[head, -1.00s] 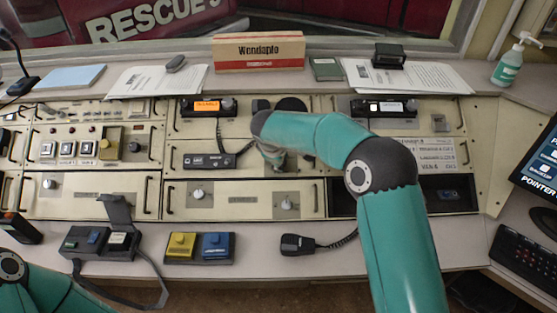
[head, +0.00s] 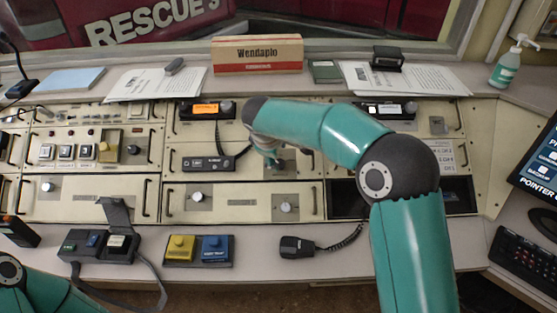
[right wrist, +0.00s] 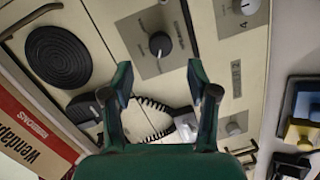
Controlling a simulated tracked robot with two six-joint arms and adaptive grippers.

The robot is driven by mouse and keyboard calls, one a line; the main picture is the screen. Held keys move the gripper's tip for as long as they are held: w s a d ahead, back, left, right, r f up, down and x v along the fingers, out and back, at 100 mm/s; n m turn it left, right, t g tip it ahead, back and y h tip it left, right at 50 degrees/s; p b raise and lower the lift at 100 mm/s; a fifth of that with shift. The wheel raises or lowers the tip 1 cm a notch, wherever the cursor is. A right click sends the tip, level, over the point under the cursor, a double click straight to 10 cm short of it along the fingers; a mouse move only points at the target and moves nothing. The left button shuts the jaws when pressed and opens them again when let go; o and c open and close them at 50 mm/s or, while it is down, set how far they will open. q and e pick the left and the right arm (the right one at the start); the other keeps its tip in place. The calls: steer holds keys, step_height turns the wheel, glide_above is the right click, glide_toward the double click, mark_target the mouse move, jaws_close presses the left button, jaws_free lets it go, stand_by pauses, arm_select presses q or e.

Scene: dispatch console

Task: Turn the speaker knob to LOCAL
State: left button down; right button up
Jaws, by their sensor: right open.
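A dark round knob (right wrist: 160,43) with a light pointer line sits on a grey plate in the right wrist view, near a round black speaker grille (right wrist: 57,57). I take it as the speaker knob; its labels are too small to read. In the head view its grey plate (head: 287,160) shows beside my right gripper (head: 270,160), and the knob cannot be made out. My right gripper (right wrist: 160,80) is open and empty, its fingertips apart. In the wrist view the knob lies just beyond and between the tips, not visibly touched. My left gripper is out of view.
A handset (head: 213,163) with a coiled cord lies left of my right gripper. Other knobs (head: 286,207) (head: 197,197) sit on the panel below. A microphone (head: 297,247) and yellow and blue button boxes (head: 181,248) stand on the front ledge.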

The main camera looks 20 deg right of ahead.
steer(key=shift+v, duration=2.7)
steer(key=shift+r, duration=0.1)
